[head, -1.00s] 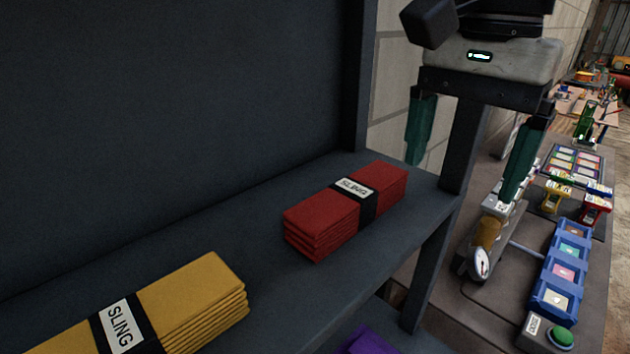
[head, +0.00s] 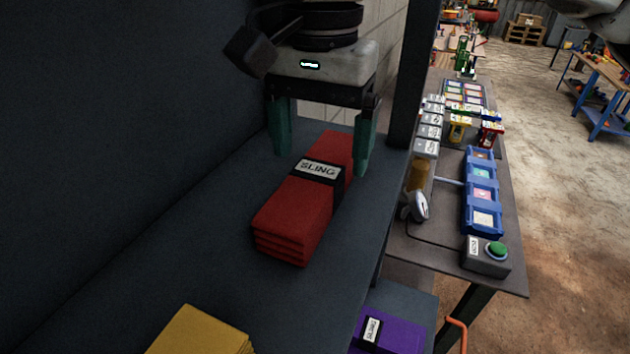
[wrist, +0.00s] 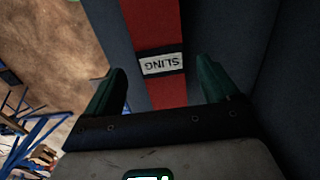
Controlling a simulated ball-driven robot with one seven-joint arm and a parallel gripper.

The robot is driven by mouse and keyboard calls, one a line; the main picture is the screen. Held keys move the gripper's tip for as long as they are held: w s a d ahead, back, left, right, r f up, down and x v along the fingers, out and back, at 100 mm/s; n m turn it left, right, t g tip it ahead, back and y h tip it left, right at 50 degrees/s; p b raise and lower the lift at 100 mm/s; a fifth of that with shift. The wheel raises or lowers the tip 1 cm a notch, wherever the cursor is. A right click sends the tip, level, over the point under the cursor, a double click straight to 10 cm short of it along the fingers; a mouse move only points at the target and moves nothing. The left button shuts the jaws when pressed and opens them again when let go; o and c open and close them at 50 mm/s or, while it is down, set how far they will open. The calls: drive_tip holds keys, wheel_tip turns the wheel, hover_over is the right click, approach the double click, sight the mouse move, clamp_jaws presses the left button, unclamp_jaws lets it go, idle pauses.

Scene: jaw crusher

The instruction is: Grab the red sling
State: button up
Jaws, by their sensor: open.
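The red sling (head: 293,215) is a folded red stack with a black band and a white SLING label. It lies on a dark shelf (head: 230,260). My gripper (head: 322,165) is open, with its green fingers pointing down at the far end of the sling, one on each side in the head view. In the wrist view the red sling (wrist: 155,30) runs up between the two spread fingers of my gripper (wrist: 163,85), with its label just beyond them. I cannot tell whether the fingers touch it.
A yellow sling (head: 200,332) lies nearer on the same shelf. A purple sling (head: 390,333) sits on a lower level. A shelf post (head: 412,80) stands right of my gripper. A workbench with blue trays (head: 482,190) and a green button (head: 496,249) is at the right.

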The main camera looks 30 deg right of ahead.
sight(318, 170)
drive_tip(key=shift+a+f+p, duration=0.1)
drive_tip(key=shift+f+p, duration=0.35)
drive_tip(key=shift+f, duration=2.15)
drive_tip(key=shift+w, duration=0.1)
drive_tip(key=c, duration=1.4)
drive_tip(key=shift+r, duration=0.1)
